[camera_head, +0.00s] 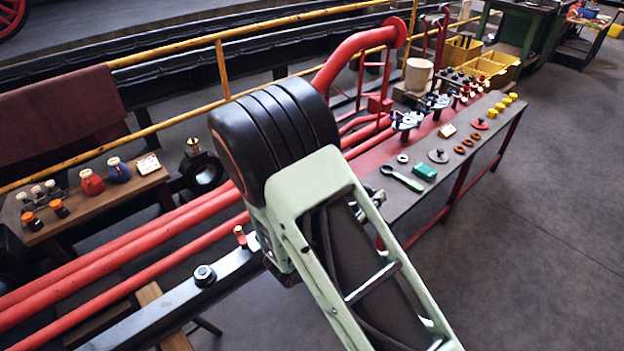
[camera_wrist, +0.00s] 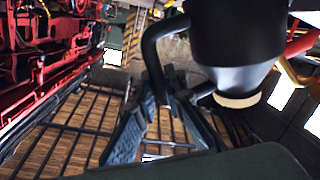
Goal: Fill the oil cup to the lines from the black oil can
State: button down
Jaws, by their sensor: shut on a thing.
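The black oil can (camera_wrist: 240,35) fills the upper right of the wrist view, with a pale ring at its lower end. Its curved black handle (camera_wrist: 150,52) comes down between the fingers of my gripper (camera_wrist: 165,98), which is shut on it. The spout tip and the can's contents cannot be made out. In the head view my arm hides the gripper and the can. A brass-topped fitting on a dark round part (camera_head: 195,160) stands behind the red pipes; I cannot tell whether it is the oil cup. No fill lines can be made out.
A wooden bench (camera_head: 90,212) at left holds red and blue jars and orange-capped pots. A long grey table (camera_head: 440,190) at right carries rings, a green block and yellow parts. Red pipes (camera_head: 130,255) and a dark bar with a bolt (camera_head: 205,275) cross below my arm. The floor at right is clear.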

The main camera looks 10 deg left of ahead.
jog(key=shift+r, duration=0.1)
dwell(0.3)
jog(key=shift+w+a+r+p, duration=0.15)
jog(key=shift+r+p, duration=0.45)
jog(key=shift+p, duration=0.35)
dwell(2.1)
jog(key=shift+m, duration=0.9)
jog(key=f+b, duration=0.1)
jog(key=b, duration=0.1)
jog(key=f+b, duration=0.2)
jog(key=b, duration=0.1)
jog(key=f+b, duration=0.2)
jog(key=shift+s+d+f, duration=0.25)
jog(key=shift+s+d, duration=0.05)
jog(key=shift+d, duration=0.05)
jog(key=f+m+b, duration=0.1)
jog(key=b, duration=0.2)
jog(key=f+m+t+b, duration=0.1)
jog(key=f+b, duration=0.1)
jog(key=b, duration=0.1)
jog(key=shift+w+a+f+m, duration=0.15)
jog(key=shift+a+f+m, duration=0.05)
jog(key=shift+f+m, duration=0.1)
jog(key=f+m+b, duration=0.1)
jog(key=b, duration=0.2)
jog(key=shift+w+a+f, duration=0.15)
